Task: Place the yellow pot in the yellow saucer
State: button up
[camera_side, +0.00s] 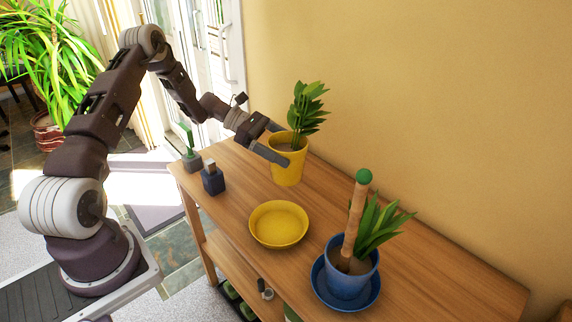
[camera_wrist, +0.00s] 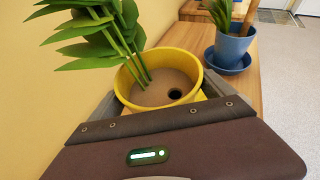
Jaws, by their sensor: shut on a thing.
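The yellow pot (camera_side: 287,166) holds a leafy green plant and is near the wall at the back of the wooden table. My gripper (camera_side: 279,143) is shut on the pot near its rim; the pot looks upright. I cannot tell whether its base touches the table. The yellow saucer (camera_side: 278,226) lies empty on the table, in front of the pot and apart from it. In the wrist view the pot (camera_wrist: 160,80) fills the space between my fingers, with soil and a dark hole inside. The yellow saucer is not visible there.
A blue pot (camera_side: 347,280) with a plant and a green-tipped stake stands in a blue saucer (camera_side: 318,288) right of the yellow saucer. A small cactus pot (camera_side: 192,161) and a dark bottle (camera_side: 213,180) stand at the left end. Bare tabletop (camera_side: 245,190) lies between.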

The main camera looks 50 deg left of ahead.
aim_at(292, 140)
jog(key=r, duration=0.2)
jog(key=shift+s+d+r, duration=0.15)
jog(key=shift+d+r, duration=0.15)
jog(key=shift+r, duration=0.1)
jog(key=shift+s+d+r+n+t, duration=0.15)
jog(key=shift+s+d+r+n, duration=0.05)
jog(key=shift+s+d+r, duration=0.4)
jog(key=shift+s+d+r+n+t, duration=0.2)
jog(key=shift+s+d+r, duration=0.2)
jog(key=shift+d, duration=0.25)
jog(key=s+d+r+n+t+y, duration=0.1)
jog(key=s+d, duration=0.3)
jog(key=s, duration=0.3)
jog(key=shift+d+r, duration=0.15)
jog(key=shift+d, duration=0.1)
jog(key=shift+t, duration=0.25)
jog(key=w+a+f+n+y, duration=0.1)
jog(key=w+a, duration=0.2)
jog(key=w+a+f+n+t+y, duration=0.1)
jog(key=w+a, duration=0.2)
jog(key=w+a+f+t, duration=0.1)
jog(key=w+a, duration=0.1)
jog(key=a, duration=0.1)
jog(key=shift+w+a+f+n+y, duration=0.1)
jog(key=shift+w+a+n+y, duration=0.3)
jog(key=f, duration=1)
jog(key=shift+w+a, duration=0.2)
jog(key=shift+a, duration=0.1)
jog(key=shift+f, duration=0.1)
